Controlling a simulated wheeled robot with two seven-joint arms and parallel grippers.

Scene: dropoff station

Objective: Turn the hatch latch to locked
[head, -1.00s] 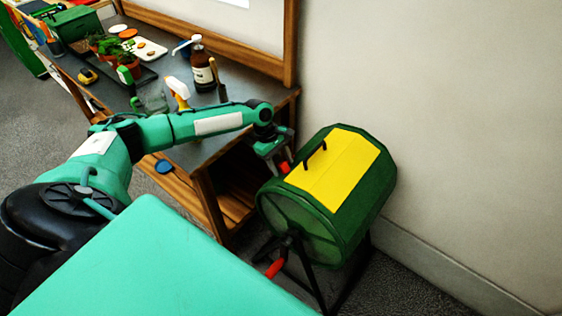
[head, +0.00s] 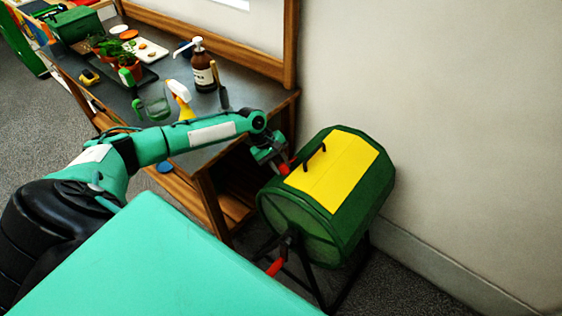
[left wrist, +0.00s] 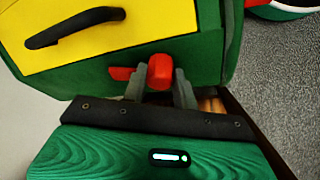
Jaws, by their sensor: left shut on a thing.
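The green drum (head: 330,228) stands on a dark frame, with a yellow hatch (head: 333,172) on top that looks closed. The red hatch latch (head: 284,168) is at the hatch's left edge. In the left wrist view the latch (left wrist: 160,72) has a red knob between my fingers and a flat red tab pointing left. My left gripper (left wrist: 160,88) is shut on this latch; it also shows in the head view (head: 277,161), where it partly covers the latch. My right gripper is not in view.
A black handle (head: 315,158) stands up from the hatch. A red crank grip (head: 275,267) sticks out below the drum's end. The workbench (head: 200,152), with bottles and plants, is close on the left. A wall is behind the drum.

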